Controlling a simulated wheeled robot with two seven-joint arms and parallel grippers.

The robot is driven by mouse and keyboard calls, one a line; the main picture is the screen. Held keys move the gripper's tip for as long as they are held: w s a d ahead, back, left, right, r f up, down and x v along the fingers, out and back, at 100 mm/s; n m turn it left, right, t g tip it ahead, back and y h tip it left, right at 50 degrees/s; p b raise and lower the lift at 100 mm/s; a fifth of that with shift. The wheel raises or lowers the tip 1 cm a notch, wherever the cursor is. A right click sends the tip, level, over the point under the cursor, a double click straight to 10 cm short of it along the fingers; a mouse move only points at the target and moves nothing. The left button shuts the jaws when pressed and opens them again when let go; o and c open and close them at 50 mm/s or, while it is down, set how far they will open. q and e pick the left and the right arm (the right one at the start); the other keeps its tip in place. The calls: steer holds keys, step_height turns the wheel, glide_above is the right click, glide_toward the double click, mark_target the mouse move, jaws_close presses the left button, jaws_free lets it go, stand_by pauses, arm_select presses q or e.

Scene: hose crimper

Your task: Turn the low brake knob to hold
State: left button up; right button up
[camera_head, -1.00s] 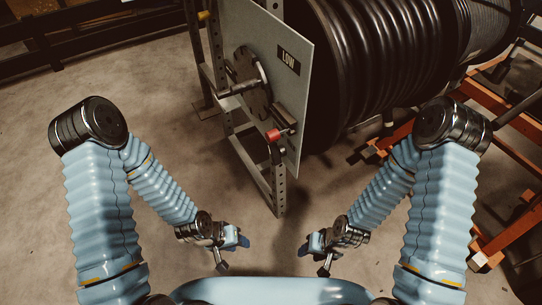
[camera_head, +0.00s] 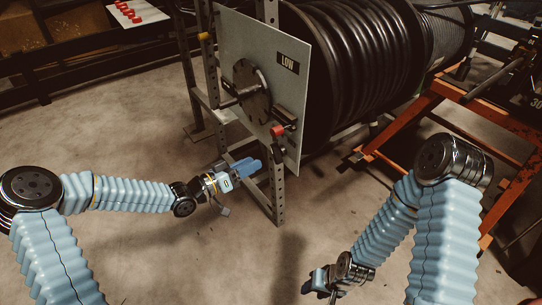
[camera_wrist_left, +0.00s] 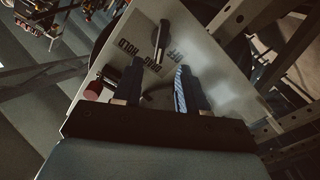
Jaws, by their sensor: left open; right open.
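The grey panel (camera_head: 235,45) bears a LOW label (camera_head: 287,62), a dark round disc with a shaft (camera_head: 251,88), and a red-ended part (camera_head: 277,131) low on its right. In the left wrist view the panel (camera_wrist_left: 225,85) shows the words HOLD (camera_wrist_left: 130,47), DRAG and OFF around a dark bar (camera_wrist_left: 163,35). I cannot tell for sure which part is the brake knob. My left gripper (camera_head: 250,168) is open and empty, below and apart from the red-ended part. In the left wrist view its fingers overlap the panel's lower area. My right gripper (camera_head: 315,283) is open, low and away from the panel.
A perforated metal frame (camera_head: 278,190) carries the panel; its upright is close to my left gripper. A big black hose reel (camera_head: 350,60) is behind the panel. An orange stand (camera_head: 425,95) is at the right. The floor at front centre is clear.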

mark_target(274, 155)
arm_select(q)
steer(key=x, duration=0.8)
steer(key=c, duration=0.7)
steer(key=shift+f+m+b, duration=0.2)
steer(key=shift+m+b, duration=0.2)
steer(key=shift+b, duration=0.35)
steer(key=m+b, duration=0.4)
steer(key=b, duration=0.1)
steer(key=m+b, duration=0.4)
steer(key=b, duration=0.2)
steer(key=shift+s+d+f, duration=0.1)
steer(key=shift+s, duration=0.05)
steer(key=shift+m+b, duration=1.35)
steer(key=shift+m, duration=0.15)
steer(key=o, duration=0.7)
steer(key=shift+r, duration=0.25)
